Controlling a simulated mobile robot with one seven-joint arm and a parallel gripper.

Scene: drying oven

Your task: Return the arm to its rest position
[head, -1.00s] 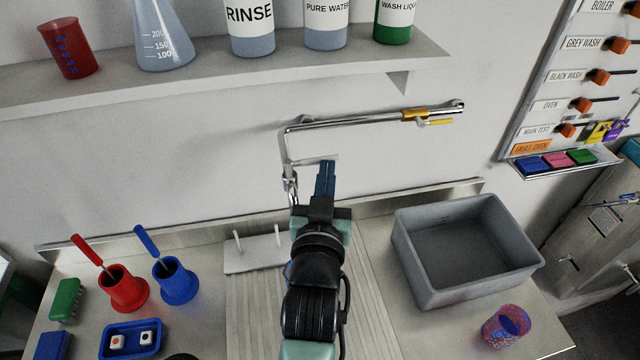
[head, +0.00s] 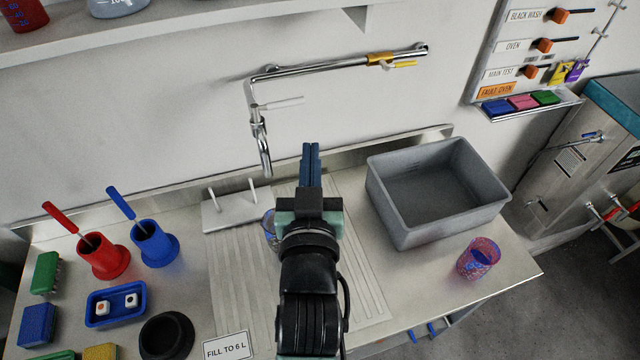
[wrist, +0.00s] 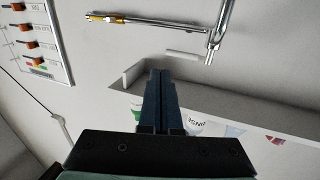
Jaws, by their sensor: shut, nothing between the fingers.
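My gripper (head: 311,150) is raised over the ribbed drainboard in the head view, its two blue fingers pressed together with nothing between them. It points toward the back wall, to the right of the spout of the wall tap (head: 262,150) and left of the grey basin (head: 440,215). In the wrist view the shut fingers (wrist: 162,75) are in the middle, with the tap pipe (wrist: 222,25) and the shelf (wrist: 260,115) beyond them. Part of a blue-rimmed glass (head: 269,228) is hidden behind my arm.
A white peg rack (head: 236,209) stands left of my arm. Red (head: 103,258) and blue (head: 155,245) brush holders, a blue tray (head: 117,304) and a black round bowl (head: 166,336) are further left. A patterned cup (head: 478,260) stands near the right edge. The shelf (head: 200,42) overhangs the back.

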